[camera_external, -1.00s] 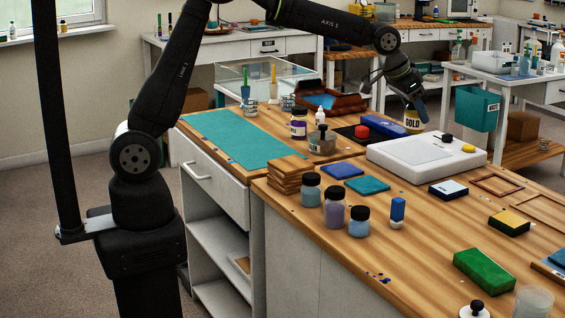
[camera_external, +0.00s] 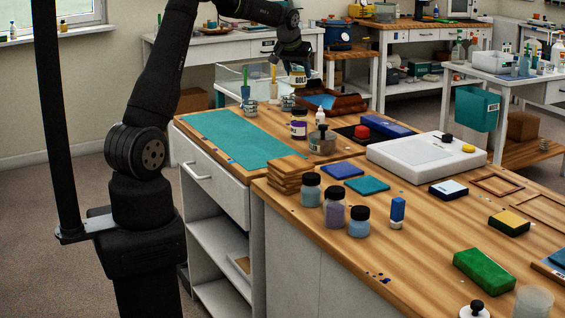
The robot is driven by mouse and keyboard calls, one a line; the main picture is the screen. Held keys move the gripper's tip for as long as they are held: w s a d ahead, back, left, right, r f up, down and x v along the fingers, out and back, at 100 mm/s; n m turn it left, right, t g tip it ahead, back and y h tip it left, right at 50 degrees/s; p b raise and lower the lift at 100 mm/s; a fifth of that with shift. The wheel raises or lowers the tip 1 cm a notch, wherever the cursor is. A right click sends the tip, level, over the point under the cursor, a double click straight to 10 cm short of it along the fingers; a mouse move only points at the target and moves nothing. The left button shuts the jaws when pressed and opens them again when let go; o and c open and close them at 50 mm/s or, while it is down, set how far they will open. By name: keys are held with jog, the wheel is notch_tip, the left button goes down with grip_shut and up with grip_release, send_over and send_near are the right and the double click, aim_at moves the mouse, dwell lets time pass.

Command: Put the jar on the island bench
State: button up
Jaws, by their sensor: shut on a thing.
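The jar (camera_external: 299,80), with a white label reading GOLD, hangs from my gripper (camera_external: 294,66). My gripper is shut on the jar's upper part. The jar is in the air, in front of the clear glass-sided tank and above the far side of the wooden-topped bench (camera_external: 420,226), which I take for the island bench. A gap shows between the jar and the brown crumpled cloth or tray below it. The jar's top is hidden by the fingers.
A teal mat (camera_external: 240,139) covers the bench's left end. Brush cups (camera_external: 249,107), a purple-labelled jar (camera_external: 298,125) and a metal pot (camera_external: 322,142) stand near the far edge. A white slab device (camera_external: 425,153) lies right. Bare wood shows in front.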

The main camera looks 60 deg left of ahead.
jog(key=s+a+n, duration=0.2)
jog(key=s+a, duration=0.2)
jog(key=a, duration=0.3)
jog(key=shift+y, duration=0.3)
jog(key=shift+f, duration=7.85)
jog(key=shift+f, duration=0.15)
jog(key=o, duration=1)
